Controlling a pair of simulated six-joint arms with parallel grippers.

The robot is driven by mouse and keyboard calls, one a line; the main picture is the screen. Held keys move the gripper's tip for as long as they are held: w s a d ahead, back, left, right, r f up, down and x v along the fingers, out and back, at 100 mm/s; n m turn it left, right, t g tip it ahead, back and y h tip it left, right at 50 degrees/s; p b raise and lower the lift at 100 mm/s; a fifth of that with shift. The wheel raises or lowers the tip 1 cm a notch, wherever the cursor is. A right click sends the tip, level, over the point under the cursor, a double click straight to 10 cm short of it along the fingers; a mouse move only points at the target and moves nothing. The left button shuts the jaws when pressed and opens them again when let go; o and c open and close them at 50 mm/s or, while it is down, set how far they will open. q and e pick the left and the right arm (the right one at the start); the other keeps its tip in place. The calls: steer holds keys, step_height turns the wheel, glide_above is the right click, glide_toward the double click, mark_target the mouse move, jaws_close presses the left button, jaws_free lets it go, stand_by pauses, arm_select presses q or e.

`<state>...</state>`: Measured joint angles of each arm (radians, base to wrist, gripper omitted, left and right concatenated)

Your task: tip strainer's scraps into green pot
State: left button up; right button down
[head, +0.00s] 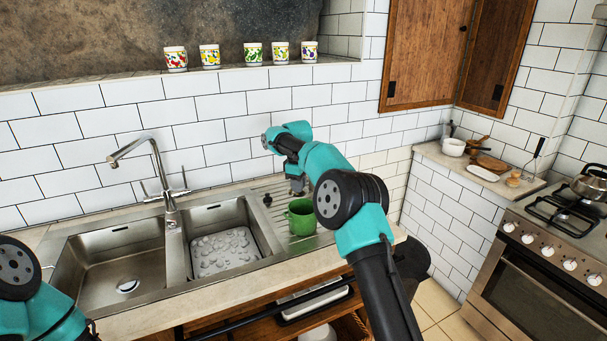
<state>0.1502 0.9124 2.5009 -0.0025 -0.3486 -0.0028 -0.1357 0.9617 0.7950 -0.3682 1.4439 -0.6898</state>
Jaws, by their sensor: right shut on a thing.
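The green pot (301,217) stands upright on the ribbed drainboard, right of the sink's right basin. My right gripper (297,188) points down just above the pot's rim. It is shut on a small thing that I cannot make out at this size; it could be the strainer. I cannot tell whether it touches the pot, and scraps are not discernible. My left arm shows only at the lower left corner, and its gripper is out of view.
The steel sink's left basin (107,262) has a round drain. A grey bumpy mat (224,252) lies in the right basin. The tap (160,172) rises behind. Several patterned cups (254,54) stand on the ledge. A stove (560,235) stands at the right.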

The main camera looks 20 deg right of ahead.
steer(key=d+r+n, duration=0.1)
steer(key=w+r+n, duration=0.1)
steer(key=n, duration=0.1)
steer(key=shift+w+d+r, duration=0.15)
steer(key=shift+d+r, duration=0.1)
steer(key=shift+d, duration=0.1)
steer(key=shift+d+r+n, duration=0.2)
steer(key=shift+r+n, duration=0.2)
steer(key=shift+n, duration=0.4)
